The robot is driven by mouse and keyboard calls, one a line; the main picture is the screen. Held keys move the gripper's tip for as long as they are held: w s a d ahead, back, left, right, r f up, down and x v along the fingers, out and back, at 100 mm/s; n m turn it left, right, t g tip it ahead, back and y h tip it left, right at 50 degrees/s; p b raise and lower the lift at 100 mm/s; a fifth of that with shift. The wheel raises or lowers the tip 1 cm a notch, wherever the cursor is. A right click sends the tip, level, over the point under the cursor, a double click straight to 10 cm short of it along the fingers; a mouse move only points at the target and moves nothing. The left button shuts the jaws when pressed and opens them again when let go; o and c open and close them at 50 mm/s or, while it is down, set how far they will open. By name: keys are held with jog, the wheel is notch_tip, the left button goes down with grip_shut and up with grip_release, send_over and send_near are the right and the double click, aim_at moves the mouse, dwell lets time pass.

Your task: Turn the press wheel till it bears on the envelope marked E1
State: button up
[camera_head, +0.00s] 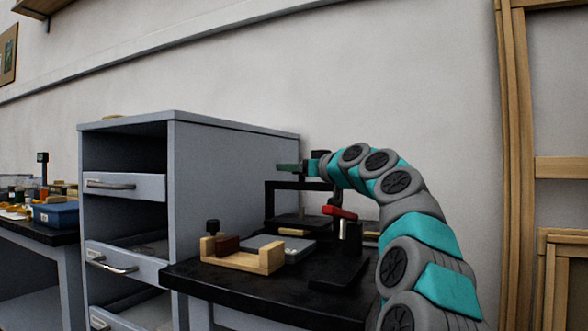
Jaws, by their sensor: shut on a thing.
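The press is a black frame (268,205) at the back of the black bench. A dark green piece (287,168), seen edge-on at the top of the press, looks like its wheel. My gripper (304,168) reaches it from the right and is shut on it; the fingers are small and partly hidden. Below, a flat dark plate (300,222) lies in the press. A small pale tan piece (293,232) shows at its front edge and may be the envelope. No E1 mark can be read, and I cannot tell whether anything bears on it.
A red-handled clamp (341,212) stands right of the press, close under my arm. A wooden fixture (262,262) with a black knob and a grey plate (292,251) lie in front. A grey cabinet (235,180) with open drawers stands left. A blue box (56,216) sits far left.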

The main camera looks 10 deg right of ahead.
jog(key=c, duration=0.6)
jog(key=m+h, duration=0.1)
jog(key=h, duration=0.1)
jog(key=m+t+h, duration=0.1)
jog(key=m+h, duration=0.1)
jog(key=shift+w+d+t, duration=0.2)
jog(key=shift+d+t, duration=0.1)
jog(key=shift+d, duration=0.05)
jog(key=shift+f+h, duration=0.1)
jog(key=shift+h, duration=0.3)
jog(key=o, duration=1.4)
jog(key=shift+c, duration=0.2)
jog(key=shift+r, duration=0.2)
